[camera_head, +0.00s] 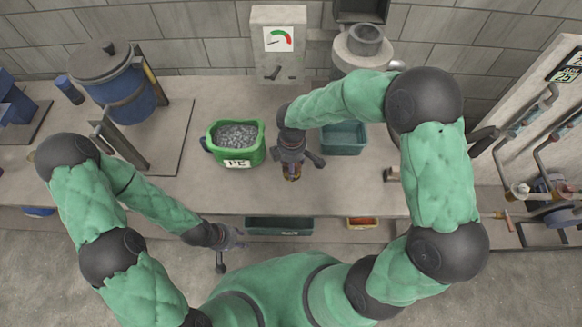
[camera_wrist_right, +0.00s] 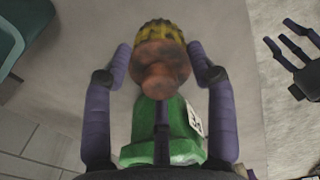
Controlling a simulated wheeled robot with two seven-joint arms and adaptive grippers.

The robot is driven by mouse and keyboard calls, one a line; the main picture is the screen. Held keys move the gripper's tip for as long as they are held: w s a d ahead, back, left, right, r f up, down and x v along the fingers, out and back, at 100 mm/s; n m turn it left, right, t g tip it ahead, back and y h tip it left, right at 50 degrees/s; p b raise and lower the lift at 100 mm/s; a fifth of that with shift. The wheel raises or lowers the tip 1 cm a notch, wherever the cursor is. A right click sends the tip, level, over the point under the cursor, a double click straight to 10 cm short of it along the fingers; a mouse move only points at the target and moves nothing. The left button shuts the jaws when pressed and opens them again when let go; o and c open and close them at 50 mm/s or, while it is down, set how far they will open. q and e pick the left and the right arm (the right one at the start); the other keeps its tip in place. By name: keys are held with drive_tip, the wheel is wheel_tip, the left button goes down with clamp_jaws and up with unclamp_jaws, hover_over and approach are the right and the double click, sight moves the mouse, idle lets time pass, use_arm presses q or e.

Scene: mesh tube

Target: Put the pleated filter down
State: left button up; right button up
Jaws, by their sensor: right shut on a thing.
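The pleated filter (camera_wrist_right: 158,62) has a yellow pleated end and a brown, rounded body. I cannot tell whether the filter touches the bench. My left gripper (camera_head: 230,245) is empty in front of the bench edge, with its fingers apart.
A green bin (camera_head: 250,157) of grey pieces stands left of my right gripper. A teal tray (camera_head: 343,140) is to the right. A blue lidded drum (camera_head: 125,95) stands at the back left, and a gauge box (camera_head: 278,50) at the back. The bench front (camera_head: 225,190) is clear.

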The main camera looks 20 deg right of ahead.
drive_tip(key=shift+w+d+f, duration=0.1)
drive_tip(key=shift+w+f, duration=0.65)
drive_tip(key=shift+f, duration=0.3)
drive_tip(key=shift+w+f+b, duration=0.1)
drive_tip(key=shift+f+b, duration=0.35)
drive_tip(key=shift+f, duration=1)
drive_tip(key=shift+f, duration=0.15)
drive_tip(key=o, duration=1.2)
drive_tip(key=shift+r, duration=0.2)
wheel_tip(320, 180, up, 12)
drive_tip(key=shift+f+p, duration=0.1)
drive_tip(key=shift+p, duration=1.05)
